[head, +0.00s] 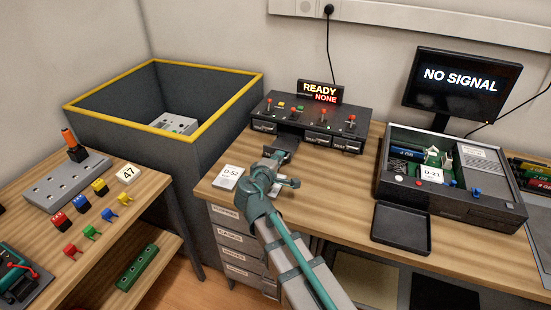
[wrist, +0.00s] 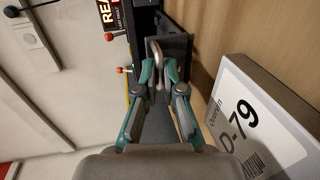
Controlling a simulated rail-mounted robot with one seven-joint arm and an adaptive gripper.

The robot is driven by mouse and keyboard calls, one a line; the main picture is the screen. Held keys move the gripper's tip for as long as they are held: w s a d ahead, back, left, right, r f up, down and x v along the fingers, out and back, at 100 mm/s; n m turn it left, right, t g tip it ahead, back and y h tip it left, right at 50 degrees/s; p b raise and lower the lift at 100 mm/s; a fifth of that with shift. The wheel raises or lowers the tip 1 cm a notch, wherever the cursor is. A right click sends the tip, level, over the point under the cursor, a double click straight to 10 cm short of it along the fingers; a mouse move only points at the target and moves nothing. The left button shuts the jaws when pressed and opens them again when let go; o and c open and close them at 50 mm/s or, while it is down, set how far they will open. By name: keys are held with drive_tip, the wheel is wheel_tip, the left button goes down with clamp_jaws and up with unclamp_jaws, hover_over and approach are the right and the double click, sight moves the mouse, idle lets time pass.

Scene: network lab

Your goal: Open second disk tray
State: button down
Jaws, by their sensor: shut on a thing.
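The dark disk unit (head: 312,122) stands on the wooden desk, with a row of tray fronts along its lower front. The second tray (head: 284,143) from the left sticks out of the front; it also shows as a dark box in the wrist view (wrist: 180,45). My gripper (head: 280,158) is in front of this tray. In the wrist view my gripper (wrist: 160,72) is shut on the tray's metal loop handle (wrist: 154,52). The inside of the tray is hidden from me.
A display (head: 321,92) above the unit reads READY NONE. A disk labelled D-52 (head: 229,177) lies left of my arm. A disk labelled D-79 (wrist: 240,115) is close beside my gripper. An open computer case (head: 455,207) and black tray (head: 401,228) are to the right.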

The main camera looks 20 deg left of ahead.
drive_tip(key=c, duration=1.3)
unclamp_jaws()
drive_tip(key=shift+s, duration=0.1)
drive_tip(key=v, duration=1.2)
drive_tip(key=shift+a, duration=0.1)
